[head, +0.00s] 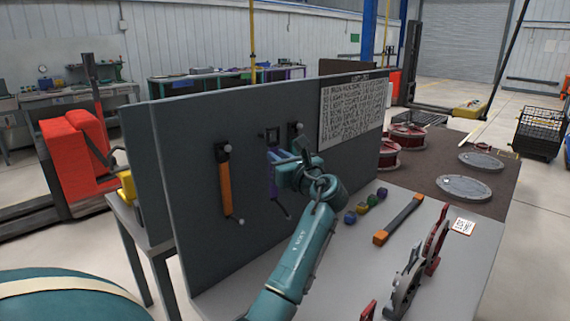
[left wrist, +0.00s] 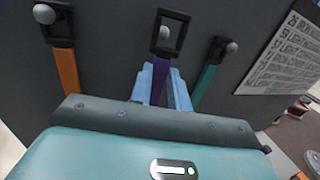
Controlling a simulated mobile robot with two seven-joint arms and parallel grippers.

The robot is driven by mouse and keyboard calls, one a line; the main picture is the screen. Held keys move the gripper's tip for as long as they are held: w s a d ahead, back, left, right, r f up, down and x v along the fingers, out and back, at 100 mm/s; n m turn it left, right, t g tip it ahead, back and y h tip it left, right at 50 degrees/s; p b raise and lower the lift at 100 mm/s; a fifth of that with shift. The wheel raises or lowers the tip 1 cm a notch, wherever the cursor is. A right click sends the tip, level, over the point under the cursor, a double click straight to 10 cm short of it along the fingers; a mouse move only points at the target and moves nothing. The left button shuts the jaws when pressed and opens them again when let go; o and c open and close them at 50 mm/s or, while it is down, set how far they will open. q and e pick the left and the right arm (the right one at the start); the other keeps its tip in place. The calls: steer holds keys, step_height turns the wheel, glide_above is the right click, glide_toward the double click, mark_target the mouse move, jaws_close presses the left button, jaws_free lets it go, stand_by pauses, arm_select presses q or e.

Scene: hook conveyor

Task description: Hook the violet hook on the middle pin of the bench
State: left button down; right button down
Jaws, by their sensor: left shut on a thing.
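The violet hook (head: 272,182) is in my left gripper (head: 283,160), upright against the grey board. In the left wrist view, the gripper's light blue fingers (left wrist: 162,85) are shut on the violet shaft (left wrist: 161,99) below its black, open frame (left wrist: 178,24). The round knob of the middle pin (left wrist: 164,32) shows inside that frame's opening. I cannot tell whether the frame is around the pin or in front of it. My right gripper is not in view.
An orange hook (head: 226,186) hangs on the left pin and a teal hook (left wrist: 204,80) on the right pin. Another orange hook (head: 398,220) lies on the bench (head: 345,268), near several coloured blocks (head: 362,208). A text sheet (head: 350,108) is on the board's right.

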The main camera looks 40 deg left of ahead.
mark_target(260, 153)
arm_select(q)
steer(key=a, duration=0.2)
steer(key=a+b, duration=0.1)
steer(key=a, duration=0.1)
steer(key=shift+w+f, duration=0.15)
steer(key=shift+a+f, duration=0.15)
steer(key=shift+f+p, duration=0.1)
steer(key=shift+p, duration=0.3)
steer(key=shift+a+f, duration=0.15)
steer(key=shift+f, duration=0.1)
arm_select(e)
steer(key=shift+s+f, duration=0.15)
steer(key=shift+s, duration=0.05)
arm_select(q)
steer(key=shift+a, duration=0.1)
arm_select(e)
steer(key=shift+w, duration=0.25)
